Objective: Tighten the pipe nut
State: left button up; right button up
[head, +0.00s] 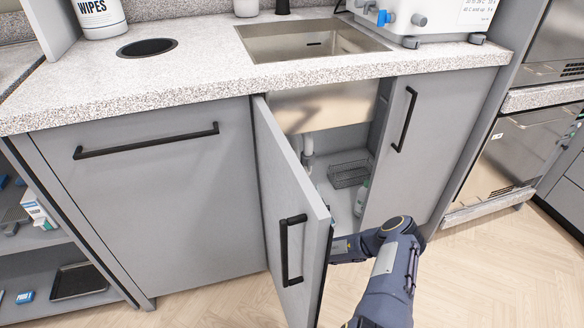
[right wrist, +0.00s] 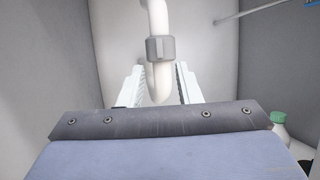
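The pipe nut (right wrist: 160,49) is a grey faceted collar on the white pipe (right wrist: 160,85), inside the cabinet under the sink. In the right wrist view my right gripper (right wrist: 160,72) is open, its pale fingers apart on either side of the pipe's lower bend. The nut appears above the gap between the fingertips; I cannot tell whether they touch the pipe. In the head view the white pipe (head: 308,145) shows behind the open door, and my right arm reaches into the cabinet with its gripper hidden by the door. My left gripper is in neither view.
The open cabinet door (head: 290,210) stands out to the left of my right arm. A wire basket (head: 350,173) and a bottle with a green cap (head: 361,197) are on the cabinet floor; the bottle (right wrist: 280,127) also shows at right in the wrist view. The sink (head: 310,42) is above.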

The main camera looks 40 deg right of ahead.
aim_at(309, 170)
jog(key=b+x, duration=0.2)
jog(key=x, duration=0.5)
jog(key=shift+w+d+r, duration=0.1)
jog(key=shift+w+r, duration=0.1)
jog(key=shift+w, duration=0.05)
grip_shut()
